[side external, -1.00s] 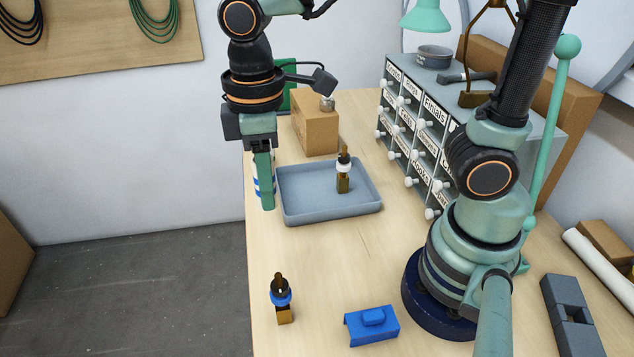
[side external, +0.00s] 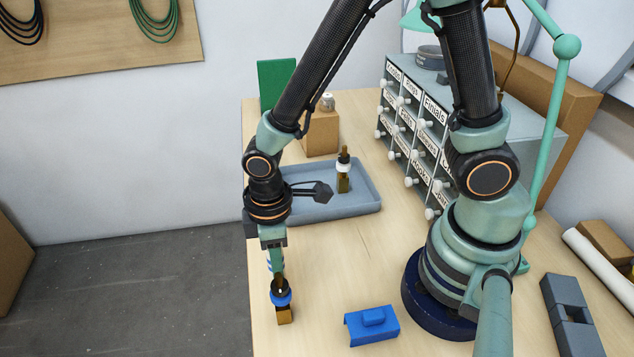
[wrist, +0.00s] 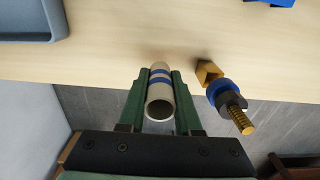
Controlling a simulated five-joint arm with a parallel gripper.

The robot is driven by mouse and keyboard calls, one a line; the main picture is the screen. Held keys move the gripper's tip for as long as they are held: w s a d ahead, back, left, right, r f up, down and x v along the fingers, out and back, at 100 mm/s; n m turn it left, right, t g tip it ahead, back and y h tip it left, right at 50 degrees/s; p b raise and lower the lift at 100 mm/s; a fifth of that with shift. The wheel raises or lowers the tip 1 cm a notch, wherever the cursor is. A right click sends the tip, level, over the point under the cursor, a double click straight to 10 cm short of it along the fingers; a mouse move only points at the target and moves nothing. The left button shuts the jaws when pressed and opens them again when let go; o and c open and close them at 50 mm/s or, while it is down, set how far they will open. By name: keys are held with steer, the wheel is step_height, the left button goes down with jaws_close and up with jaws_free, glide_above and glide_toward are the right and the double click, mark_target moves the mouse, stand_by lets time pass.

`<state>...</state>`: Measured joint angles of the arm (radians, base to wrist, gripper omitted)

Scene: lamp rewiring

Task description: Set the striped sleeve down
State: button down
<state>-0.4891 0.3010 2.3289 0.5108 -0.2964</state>
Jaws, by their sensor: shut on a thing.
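The striped sleeve (wrist: 161,98) is a pale hollow tube with blue bands, held between the two green fingers of my gripper (wrist: 158,74). In the side external view my gripper (side external: 275,268) points down near the table's left edge, and it largely hides the sleeve. A brass fitting with a blue collar and dark top (side external: 282,300) stands at the front left of the table. It is just right of the sleeve in the wrist view (wrist: 228,98). In the side view it overlaps the fingertips; I cannot tell the gap between them.
A grey-blue tray (side external: 371,190) behind holds a brass fitting with a white collar (side external: 343,176). A blue block (side external: 372,325) lies to the right. A labelled drawer cabinet (side external: 430,130) and a cardboard box (side external: 322,134) stand farther back. The middle of the table is clear.

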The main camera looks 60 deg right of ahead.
steer(key=shift+f, duration=1.3)
steer(key=c, duration=0.6)
jaws_free()
steer(key=shift+f, duration=0.1)
step_height(320, 180, up, 11)
steer(key=w+d+r+m+t, duration=0.1)
steer(key=d+r+m+t, duration=0.4)
steer(key=d+r+m, duration=0.4)
steer(key=d+r, duration=0.4)
steer(key=d, duration=0.1)
steer(key=shift+w+d+t, duration=0.15)
steer(key=shift+d+t, duration=0.15)
